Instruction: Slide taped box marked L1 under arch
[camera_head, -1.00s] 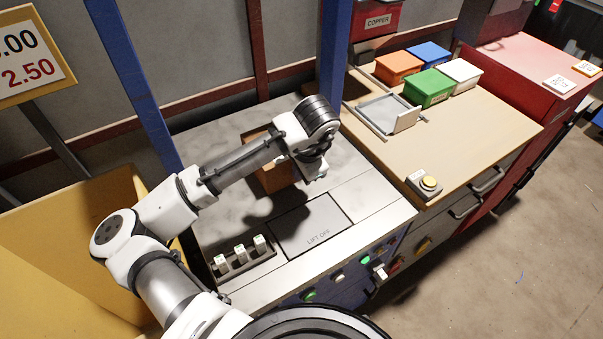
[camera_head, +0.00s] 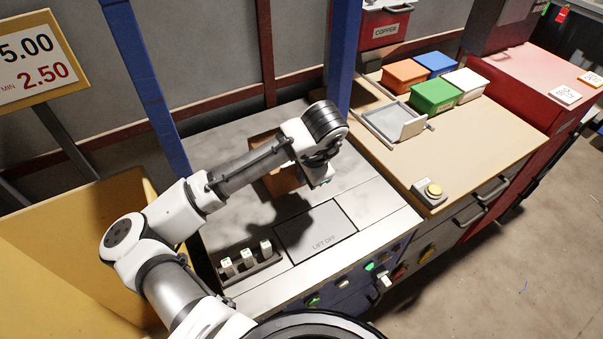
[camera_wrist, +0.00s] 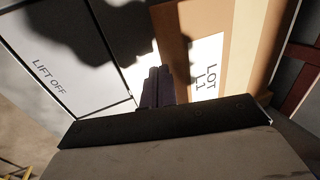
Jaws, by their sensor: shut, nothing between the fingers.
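The brown taped box (camera_head: 274,186) stands on the grey worktop, partly hidden behind my arm in the head view. In the wrist view the box (camera_wrist: 172,30) shows a paler tape strip and a white label (camera_wrist: 207,66) reading LOT L1. My gripper (camera_wrist: 156,72) is shut and empty, its dark fingers close beside the box, on the side toward the LIFT OFF plate. I cannot tell whether they touch it. Two blue posts, left (camera_head: 150,90) and right (camera_head: 340,60), rise at the worktop's back; their top is out of view, so I cannot confirm the arch.
A LIFT OFF plate (camera_head: 316,233) lies in the worktop, with a rack of several white-topped pieces (camera_head: 246,262) to its left. A yellow bin (camera_head: 60,250) stands at the left. Coloured tubs and a tray (camera_head: 385,122) occupy the wooden bench at the right.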

